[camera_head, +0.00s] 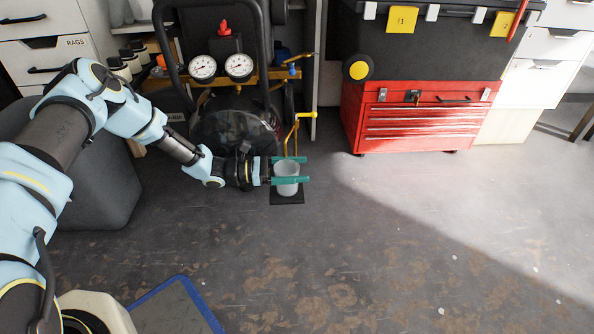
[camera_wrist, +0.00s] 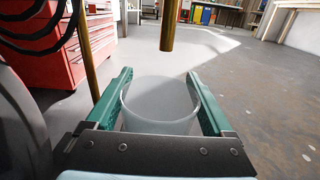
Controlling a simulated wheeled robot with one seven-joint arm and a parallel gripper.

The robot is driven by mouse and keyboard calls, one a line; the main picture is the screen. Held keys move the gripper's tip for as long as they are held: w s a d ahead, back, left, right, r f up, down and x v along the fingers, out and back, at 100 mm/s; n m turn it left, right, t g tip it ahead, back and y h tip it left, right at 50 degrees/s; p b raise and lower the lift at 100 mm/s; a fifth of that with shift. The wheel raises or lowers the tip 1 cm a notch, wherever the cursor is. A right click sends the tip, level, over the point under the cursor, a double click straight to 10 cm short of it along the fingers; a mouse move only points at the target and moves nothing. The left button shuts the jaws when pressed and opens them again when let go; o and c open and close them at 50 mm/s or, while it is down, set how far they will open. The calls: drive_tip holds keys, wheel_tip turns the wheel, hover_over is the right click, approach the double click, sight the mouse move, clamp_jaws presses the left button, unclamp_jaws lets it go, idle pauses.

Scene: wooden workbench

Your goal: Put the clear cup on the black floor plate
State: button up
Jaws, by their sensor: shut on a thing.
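The clear cup (camera_head: 286,179) is upright between the green fingers of my gripper (camera_head: 290,172). The fingers are shut on its two sides. In the wrist view the cup (camera_wrist: 160,103) sits between the fingers of my gripper (camera_wrist: 160,98), its round rim showing and its base hidden. The black floor plate (camera_head: 287,198) lies on the floor under the cup in the head view. The cup and fingers cover part of the plate. I cannot tell whether the cup's base touches the plate.
A compressor with two gauges (camera_head: 221,67) and a yellow pipe (camera_head: 296,135) stands just behind my gripper. A red tool chest (camera_head: 424,118) is at the back right. A blue-edged mat (camera_head: 172,308) lies at the front left. The floor (camera_head: 400,240) to the right is open.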

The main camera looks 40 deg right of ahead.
drive_tip(key=o, duration=1.1)
drive_tip(key=shift+p+v, duration=1.3)
drive_tip(key=shift+v, duration=2.45)
drive_tip(key=shift+r, duration=0.1)
drive_tip(key=w+a+r+m+t+y+p, duration=0.2)
drive_tip(key=a+r+m+y, duration=0.15)
drive_tip(key=a+r, duration=0.4)
drive_tip(key=w+a+r+m+t+y+p, duration=0.1)
drive_tip(key=w+a+r+m+t+y, duration=0.25)
drive_tip(key=a, duration=0.75)
drive_tip(key=a+r+m+t+y+p, duration=0.15)
drive_tip(key=a+r+y, duration=0.25)
drive_tip(key=a+r, duration=0.45)
drive_tip(key=s+a+r+m+t+y+p, duration=0.1)
drive_tip(key=s+a+r+t+p, duration=0.15)
drive_tip(key=a+r, duration=0.5)
drive_tip(key=s+a+r+m+t+y+p, duration=0.15)
drive_tip(key=a+r+t, duration=0.3)
drive_tip(key=a, duration=0.55)
wheel_tip(320, 180, up, 37)
drive_tip(key=g+p, duration=0.1)
drive_tip(key=p, duration=3.6)
drive_tip(key=shift+w+r, duration=0.15)
drive_tip(key=shift+w, duration=0.3)
